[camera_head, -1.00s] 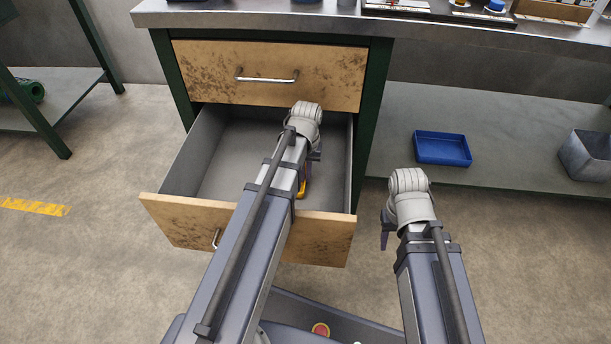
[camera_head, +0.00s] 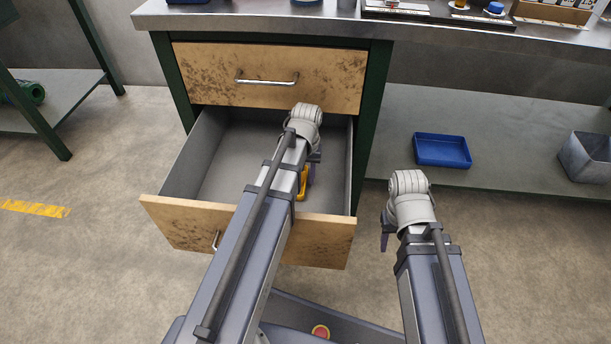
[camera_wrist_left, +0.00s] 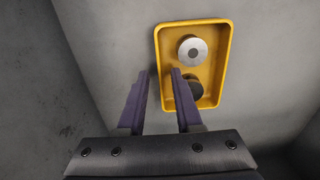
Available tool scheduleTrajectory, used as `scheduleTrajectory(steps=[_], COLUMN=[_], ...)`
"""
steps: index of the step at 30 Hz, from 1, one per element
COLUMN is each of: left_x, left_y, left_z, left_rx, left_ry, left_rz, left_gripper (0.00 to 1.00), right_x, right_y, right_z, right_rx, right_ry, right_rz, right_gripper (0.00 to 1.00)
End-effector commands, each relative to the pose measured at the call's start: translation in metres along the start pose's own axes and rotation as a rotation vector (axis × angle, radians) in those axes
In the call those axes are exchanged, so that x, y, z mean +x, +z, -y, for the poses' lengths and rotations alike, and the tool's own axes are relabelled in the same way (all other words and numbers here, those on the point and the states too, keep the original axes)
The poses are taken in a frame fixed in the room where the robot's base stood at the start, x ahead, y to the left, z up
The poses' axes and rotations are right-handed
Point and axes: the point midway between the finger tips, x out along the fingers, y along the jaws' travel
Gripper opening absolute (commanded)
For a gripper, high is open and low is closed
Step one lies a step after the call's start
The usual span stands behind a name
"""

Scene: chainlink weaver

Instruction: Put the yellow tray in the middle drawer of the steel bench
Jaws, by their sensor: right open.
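The yellow tray (camera_head: 303,183) is inside the open drawer (camera_head: 222,160), mostly hidden behind my left arm. In the left wrist view the tray (camera_wrist_left: 214,72) lies over the grey drawer floor and holds a silver round part (camera_wrist_left: 193,51) and a dark round part (camera_wrist_left: 194,88). I cannot tell if it touches the floor. My left gripper (camera_wrist_left: 161,72) is open, its two purple fingers apart on either side of the tray's left edge. My right gripper (camera_head: 385,235) is open and empty, outside the drawer to the right.
The closed top drawer (camera_head: 268,75) sits above the open one, under the steel bench top (camera_head: 260,20). A blue tray (camera_head: 442,150) and a grey metal bin (camera_head: 588,155) stand on the lower shelf (camera_head: 500,125) at right. The drawer's left part is clear.

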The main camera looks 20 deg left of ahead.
Motion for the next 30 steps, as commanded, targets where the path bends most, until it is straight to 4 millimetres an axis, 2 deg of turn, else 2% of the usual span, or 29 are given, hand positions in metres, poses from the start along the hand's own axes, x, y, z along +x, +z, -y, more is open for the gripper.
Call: scheduleTrajectory(steps=[8, 24, 30], left_x=[-0.031, -0.11, -0.12], left_y=[0.0, 0.0, 0.0], left_z=[0.0, 0.0, 0.0], left_rx=[0.0, 0.0, 0.0], left_ry=[0.0, 0.0, 0.0], left_rz=[0.0, 0.0, 0.0], left_gripper=[0.34, 0.34, 0.34], right_x=[-0.031, -0.109, -0.119], right_y=[0.002, 0.007, 0.007], right_z=[-0.003, -0.012, -0.014], right_rx=[-0.006, -0.005, -0.001], right_ry=[0.0, 0.006, 0.008], right_rz=[0.0, 0.003, 0.004], right_gripper=[0.5, 0.5, 0.5])
